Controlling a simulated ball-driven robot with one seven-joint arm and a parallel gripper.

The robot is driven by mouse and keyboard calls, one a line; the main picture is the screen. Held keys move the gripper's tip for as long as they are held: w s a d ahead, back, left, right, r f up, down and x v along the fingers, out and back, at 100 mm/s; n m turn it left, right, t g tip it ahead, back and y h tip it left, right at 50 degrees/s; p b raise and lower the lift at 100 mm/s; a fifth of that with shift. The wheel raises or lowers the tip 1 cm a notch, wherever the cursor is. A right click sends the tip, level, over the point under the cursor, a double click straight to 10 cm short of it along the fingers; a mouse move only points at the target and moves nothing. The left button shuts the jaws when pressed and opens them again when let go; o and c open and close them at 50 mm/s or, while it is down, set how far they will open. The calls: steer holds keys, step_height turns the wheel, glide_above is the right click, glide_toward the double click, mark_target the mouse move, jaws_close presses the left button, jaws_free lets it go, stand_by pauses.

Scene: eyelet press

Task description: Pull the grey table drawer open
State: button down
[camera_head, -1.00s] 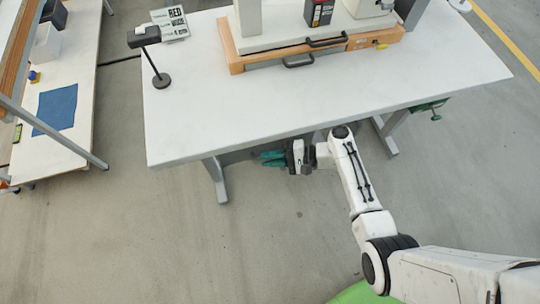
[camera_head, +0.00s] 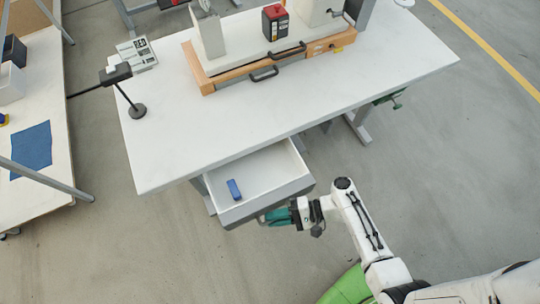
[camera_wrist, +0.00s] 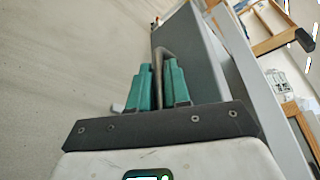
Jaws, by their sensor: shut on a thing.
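The grey table drawer (camera_head: 262,211) stands pulled out from under the front of the white table (camera_head: 290,105). Its light inside shows, with a blue block (camera_head: 234,189) lying in it toward the left. My gripper (camera_head: 275,216) is at the drawer's front face. In the wrist view my gripper's green fingers (camera_wrist: 158,84) are shut around the drawer's bar handle (camera_wrist: 163,52), with the grey drawer front (camera_wrist: 200,60) just to the right. In the head view the handle is mostly hidden by the fingers.
On the table stand a black lamp-like stand (camera_head: 137,110), a wooden base (camera_head: 207,85) with dark handles, and a red and black box (camera_head: 274,22). A side bench with a blue cloth (camera_head: 31,150) is at left. The floor in front of the drawer is clear.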

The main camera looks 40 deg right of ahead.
steer(key=shift+s+a, duration=0.1)
steer(key=shift+s, duration=0.35)
steer(key=c, duration=1.4)
jaws_free()
steer(key=shift+c, duration=0.2)
steer(key=b+v, duration=0.1)
steer(key=v, duration=1)
steer(key=shift+a, duration=0.1)
